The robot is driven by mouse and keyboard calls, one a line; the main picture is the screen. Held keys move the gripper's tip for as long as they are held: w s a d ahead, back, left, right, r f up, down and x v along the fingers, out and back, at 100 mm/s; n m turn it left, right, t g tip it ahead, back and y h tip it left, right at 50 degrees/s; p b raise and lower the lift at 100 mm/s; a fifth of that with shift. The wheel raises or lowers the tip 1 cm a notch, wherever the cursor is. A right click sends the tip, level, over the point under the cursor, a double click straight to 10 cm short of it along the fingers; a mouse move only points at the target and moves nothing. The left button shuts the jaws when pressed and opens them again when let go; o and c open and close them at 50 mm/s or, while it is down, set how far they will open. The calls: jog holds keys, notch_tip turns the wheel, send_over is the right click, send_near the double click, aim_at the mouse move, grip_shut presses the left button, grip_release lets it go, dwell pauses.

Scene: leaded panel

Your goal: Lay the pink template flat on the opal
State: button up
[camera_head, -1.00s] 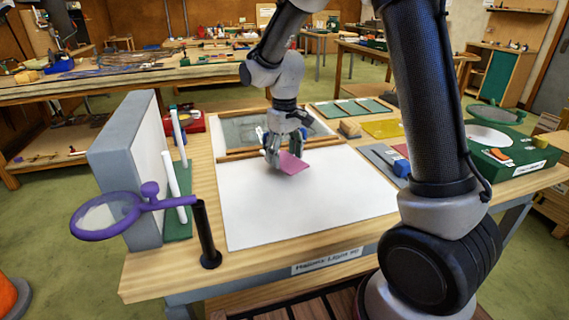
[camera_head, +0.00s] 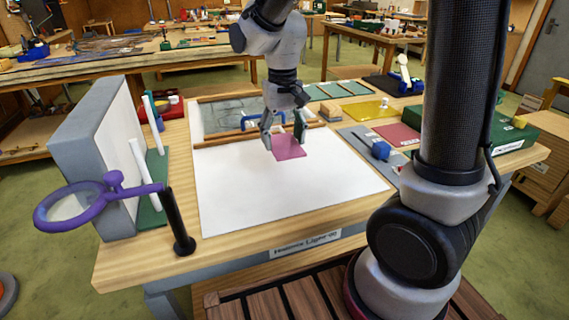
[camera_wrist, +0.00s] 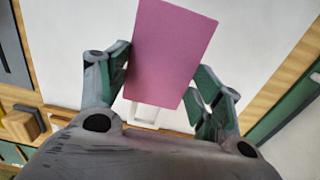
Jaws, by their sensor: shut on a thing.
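The pink template (camera_head: 290,149) is a flat rectangular piece held at my gripper (camera_head: 284,136), over the back part of the large white panel (camera_head: 270,195), which I take to be the opal. My gripper's fingers stand on either side of the template and are shut on it. In the wrist view the template (camera_wrist: 168,50) shows between the two fingers, with white surface behind it. A small white piece (camera_wrist: 147,113) shows below its edge there. I cannot tell whether the template touches the panel.
A purple-rimmed magnifier (camera_head: 100,195) on a black post stands at the front left, beside an upright grey-edged panel (camera_head: 95,155). A wood-framed glass panel (camera_head: 225,115) lies behind. A blue object (camera_head: 380,151), yellow sheet (camera_head: 370,110) and red sheet (camera_head: 397,133) lie right. The white panel's front is clear.

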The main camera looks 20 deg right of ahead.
aim_at(283, 170)
notch_tip(283, 170, down, 8)
jog(key=shift+r, duration=0.15)
dwell(0.3)
jog(key=o, duration=1.1)
notch_tip(283, 170, up, 12)
jog(key=shift+r, duration=0.1)
jog(key=s+d+r+t, duration=0.1)
jog(key=s+d+r, duration=0.1)
jog(key=s+d, duration=0.3)
jog(key=s+d+r+t, duration=0.2)
jog(key=s+d, duration=0.3)
jog(key=s, duration=0.2)
jog(key=s+d+r+t, duration=0.1)
jog(key=s+d+r, duration=0.1)
jog(key=s+d, duration=0.3)
jog(key=shift+s+r, duration=0.2)
jog(key=shift+s, duration=0.2)
